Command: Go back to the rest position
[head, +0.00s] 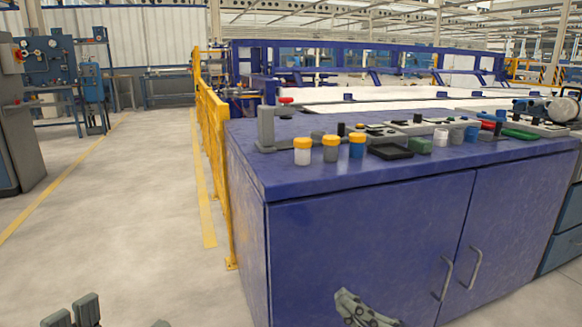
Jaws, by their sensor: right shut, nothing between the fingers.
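My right gripper (348,303) shows at the bottom edge, in front of the blue cabinet doors. It is shut and empty, with its tip pointing up and left. The rest of it is cut off by the frame. Grey parts of my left gripper (78,312) show at the bottom left, over the bare floor. Most of it is out of frame, so I cannot tell if it is open or shut. Neither gripper is seen touching anything. No pipes can be made out clearly.
A blue cabinet (350,235) fills the right side. On its top stand yellow-lidded jars (330,155), a black tray (390,151) and small parts. A yellow fence (215,130) runs along its left. The concrete floor (120,220) at the left is clear.

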